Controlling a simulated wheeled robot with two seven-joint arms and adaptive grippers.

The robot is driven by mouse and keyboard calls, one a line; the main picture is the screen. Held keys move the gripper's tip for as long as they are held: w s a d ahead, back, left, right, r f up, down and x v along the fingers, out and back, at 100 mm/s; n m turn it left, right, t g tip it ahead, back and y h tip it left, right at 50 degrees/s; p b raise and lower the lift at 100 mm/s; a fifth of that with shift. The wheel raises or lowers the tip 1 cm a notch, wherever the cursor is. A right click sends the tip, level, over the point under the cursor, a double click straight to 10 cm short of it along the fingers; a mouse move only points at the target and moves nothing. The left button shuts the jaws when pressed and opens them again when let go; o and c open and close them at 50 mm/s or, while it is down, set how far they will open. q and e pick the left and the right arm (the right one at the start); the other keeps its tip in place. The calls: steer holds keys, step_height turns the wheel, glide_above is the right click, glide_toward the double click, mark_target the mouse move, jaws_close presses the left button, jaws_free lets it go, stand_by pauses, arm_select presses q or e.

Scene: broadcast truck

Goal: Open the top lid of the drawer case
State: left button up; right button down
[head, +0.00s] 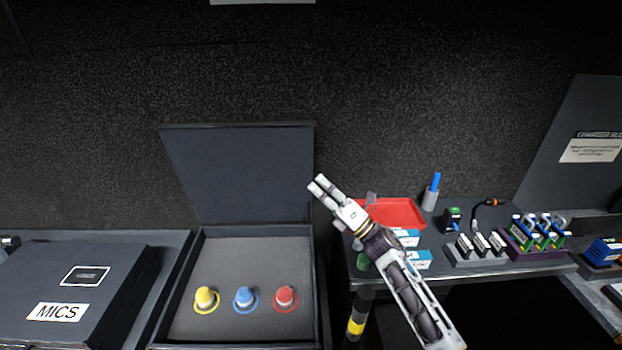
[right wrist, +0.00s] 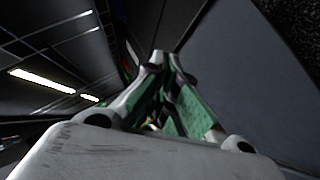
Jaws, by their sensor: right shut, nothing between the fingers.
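The drawer case (head: 187,290) stands at the lower middle of the head view. Its dark grey top lid (head: 240,175) is raised and leans back towards the wall, so the grey inside shows. Yellow (head: 205,297), blue (head: 244,298) and red (head: 285,297) knob-like pieces sit in it, each with a coloured ring. My right gripper (head: 319,186) is shut and empty, beside the right edge of the raised lid; I cannot tell whether it touches. The right wrist view shows its fingers (right wrist: 165,75) together, with a flat grey panel to their right. My left gripper is not in view.
A closed case labelled MICS (head: 110,270) stands left of the drawer case. To the right, a shelf carries a red tray (head: 400,212), a cup with a blue pen (head: 430,199), batteries and chargers. A yellow-banded dark post (head: 357,320) stands between.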

steer(key=shift+v, duration=1.5)
